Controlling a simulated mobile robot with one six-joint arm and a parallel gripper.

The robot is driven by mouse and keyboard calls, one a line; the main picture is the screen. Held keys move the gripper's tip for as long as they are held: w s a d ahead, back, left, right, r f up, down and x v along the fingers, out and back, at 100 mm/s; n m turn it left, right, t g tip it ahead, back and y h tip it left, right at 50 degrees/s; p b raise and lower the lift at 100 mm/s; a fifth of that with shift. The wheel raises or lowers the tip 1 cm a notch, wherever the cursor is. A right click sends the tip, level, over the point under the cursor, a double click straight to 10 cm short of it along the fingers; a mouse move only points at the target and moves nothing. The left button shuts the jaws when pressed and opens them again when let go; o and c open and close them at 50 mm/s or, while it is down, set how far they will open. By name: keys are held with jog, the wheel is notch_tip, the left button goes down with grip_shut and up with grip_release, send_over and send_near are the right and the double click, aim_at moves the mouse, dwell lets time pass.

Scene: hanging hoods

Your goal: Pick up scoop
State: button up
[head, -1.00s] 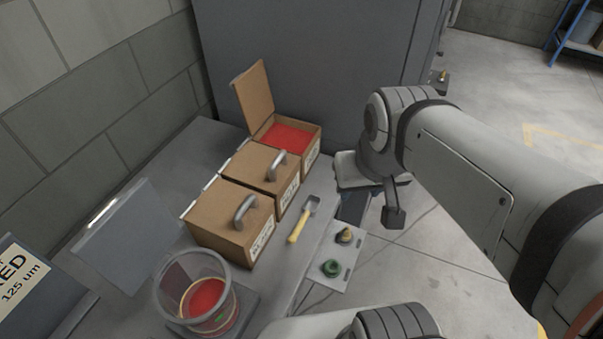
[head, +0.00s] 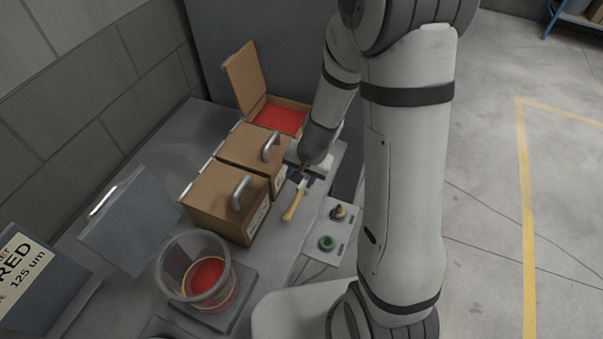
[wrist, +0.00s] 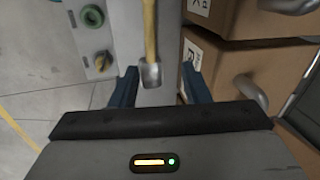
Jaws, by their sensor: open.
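The scoop (head: 293,206) has a yellow handle and a grey metal head. It lies on the grey bench beside the brown boxes, and its head is mostly hidden by my arm in the head view. In the wrist view the scoop's metal head (wrist: 151,76) shows between my fingertips, with the handle running up and away. My gripper (wrist: 158,84) is open, with one blue finger on each side of the scoop's head. Neither finger visibly touches it. In the head view my gripper (head: 305,176) is over the scoop's head end, partly hidden by my wrist.
Two closed brown boxes with handles (head: 222,204) stand left of the scoop. An open box of red material (head: 279,118) stands behind them. A button panel (head: 327,228) with green and yellow knobs is at the right. A clear container (head: 190,288) sits at the front.

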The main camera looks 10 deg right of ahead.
aim_at(298, 197)
jog(key=shift+m+h, duration=0.3)
jog(key=shift+m, duration=0.2)
jog(key=b+x, duration=0.1)
jog(key=x, duration=0.3)
jog(key=d+b+x, duration=0.1)
jog(key=x, duration=0.3)
jog(key=b+x, duration=0.1)
jog(key=x, duration=0.3)
jog(key=shift+s+d+f, duration=0.1)
jog(key=shift+s+d, duration=0.05)
jog(key=shift+d, duration=0.05)
grip_shut()
